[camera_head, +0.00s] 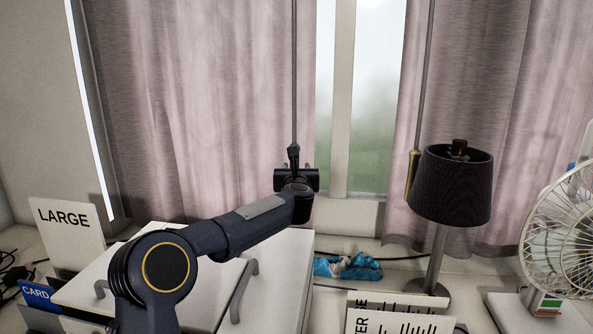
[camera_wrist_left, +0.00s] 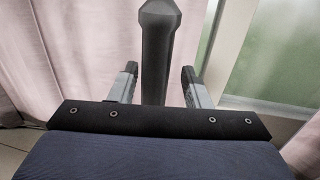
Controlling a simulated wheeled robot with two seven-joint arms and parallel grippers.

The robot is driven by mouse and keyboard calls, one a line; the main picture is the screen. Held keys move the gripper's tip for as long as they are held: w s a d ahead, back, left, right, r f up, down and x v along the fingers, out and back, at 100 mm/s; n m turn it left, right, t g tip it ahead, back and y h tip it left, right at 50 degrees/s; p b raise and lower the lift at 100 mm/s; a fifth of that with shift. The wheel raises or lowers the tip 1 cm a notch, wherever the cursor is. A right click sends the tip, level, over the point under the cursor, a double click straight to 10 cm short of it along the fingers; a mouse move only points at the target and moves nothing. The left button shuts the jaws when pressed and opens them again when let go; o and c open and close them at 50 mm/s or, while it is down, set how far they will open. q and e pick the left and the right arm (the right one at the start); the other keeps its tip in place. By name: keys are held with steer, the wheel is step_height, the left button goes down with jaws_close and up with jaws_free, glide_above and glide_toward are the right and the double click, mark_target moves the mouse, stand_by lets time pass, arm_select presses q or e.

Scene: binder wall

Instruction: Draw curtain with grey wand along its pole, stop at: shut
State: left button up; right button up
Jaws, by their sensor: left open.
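The pink left curtain (camera_head: 205,90) hangs over the left part of the window, its right edge near the window frame. The grey wand (camera_head: 294,75) hangs in front of this curtain close to that edge. Its dark grey handle (camera_wrist_left: 157,45) stands upright in the left wrist view. My left gripper (camera_head: 296,168) is at the lower end of the wand. In the left wrist view its fingers (camera_wrist_left: 160,76) are open, one on each side of the handle, with gaps showing on both sides.
A pink right curtain (camera_head: 505,60) has a wand with a brass handle (camera_head: 412,178). Window glass (camera_head: 372,100) shows between the curtains. A dark lamp (camera_head: 452,190), a fan (camera_head: 565,235), a blue cloth (camera_head: 347,266) and white boxes (camera_head: 285,275) stand below.

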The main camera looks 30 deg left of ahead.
arm_select(q)
steer(key=b+v, duration=0.3)
steer(key=v, duration=0.5)
steer(key=shift+w+d, duration=0.1)
stand_by(0.3)
